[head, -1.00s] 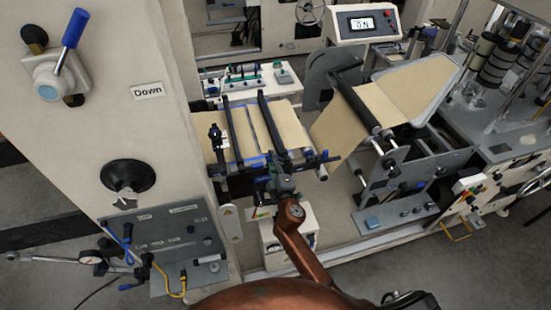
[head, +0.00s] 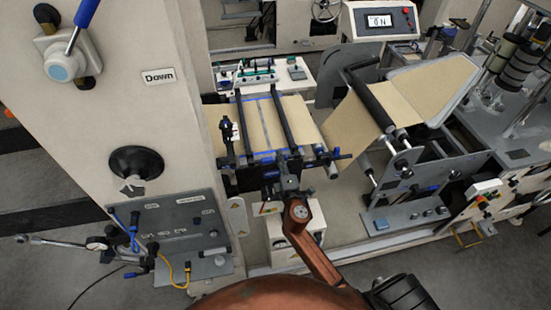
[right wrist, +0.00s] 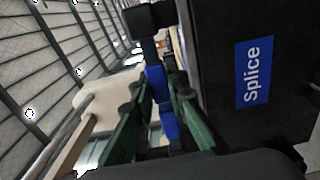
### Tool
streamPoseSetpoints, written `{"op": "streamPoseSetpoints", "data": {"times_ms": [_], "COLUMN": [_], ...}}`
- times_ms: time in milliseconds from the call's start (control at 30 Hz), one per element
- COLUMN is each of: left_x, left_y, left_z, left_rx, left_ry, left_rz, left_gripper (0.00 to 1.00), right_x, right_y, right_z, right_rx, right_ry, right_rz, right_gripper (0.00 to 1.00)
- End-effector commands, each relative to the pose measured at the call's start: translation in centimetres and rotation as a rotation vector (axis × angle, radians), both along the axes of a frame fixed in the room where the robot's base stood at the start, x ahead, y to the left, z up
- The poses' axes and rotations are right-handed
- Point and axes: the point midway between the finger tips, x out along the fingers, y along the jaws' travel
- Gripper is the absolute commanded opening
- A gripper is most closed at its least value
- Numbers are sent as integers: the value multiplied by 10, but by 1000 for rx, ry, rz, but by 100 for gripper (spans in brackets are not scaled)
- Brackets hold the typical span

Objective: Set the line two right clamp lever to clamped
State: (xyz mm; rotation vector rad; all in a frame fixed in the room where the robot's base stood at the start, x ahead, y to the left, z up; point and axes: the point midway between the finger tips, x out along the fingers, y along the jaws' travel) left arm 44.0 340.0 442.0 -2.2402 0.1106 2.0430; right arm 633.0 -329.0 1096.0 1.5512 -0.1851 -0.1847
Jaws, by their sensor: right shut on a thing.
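My right gripper (head: 287,181) is at the near edge of the splice table (head: 310,131), below the near end of the right clamp bar (head: 284,118). In the right wrist view its green fingers (right wrist: 160,90) are shut on a blue and black lever (right wrist: 155,76), which I take to be the right clamp lever. In the head view the gripper and arm mostly hide this lever, and I cannot tell its exact angle. The left clamp bar (head: 250,124) lies parallel, farther left. My left gripper is not in view.
A black block with a blue Splice label (right wrist: 253,71) stands close to the right of my fingers. A large cream column (head: 160,100) with a blue-handled lever (head: 82,22) is on the left. Brown web (head: 364,122) runs over rollers on the right.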

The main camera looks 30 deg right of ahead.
Motion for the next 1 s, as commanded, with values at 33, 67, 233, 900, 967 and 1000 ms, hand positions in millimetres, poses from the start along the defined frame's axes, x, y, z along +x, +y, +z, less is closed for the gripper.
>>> {"op": "streamPoseSetpoints", "data": {"times_ms": [33, 67, 233, 900, 967, 1000], "left_x": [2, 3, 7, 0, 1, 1], "left_y": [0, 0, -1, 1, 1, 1], "left_z": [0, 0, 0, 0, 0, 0], "left_rx": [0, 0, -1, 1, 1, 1], "left_ry": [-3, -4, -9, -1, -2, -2], "left_rz": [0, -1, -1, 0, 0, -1], "left_gripper": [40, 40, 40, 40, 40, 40], "right_x": [-1, -1, -1, -11, -20, -27], "right_y": [0, 0, 0, 3, 5, 7], "right_z": [-4, -4, -5, -3, -3, -3], "right_rx": [-6, -6, -7, -2, -2, -2], "right_ry": [8, 8, 9, 6, 6, 6], "right_rz": [-1, -1, -1, 1, 0, -1], "right_gripper": [0, 0, 14, 32, 32, 32]}}
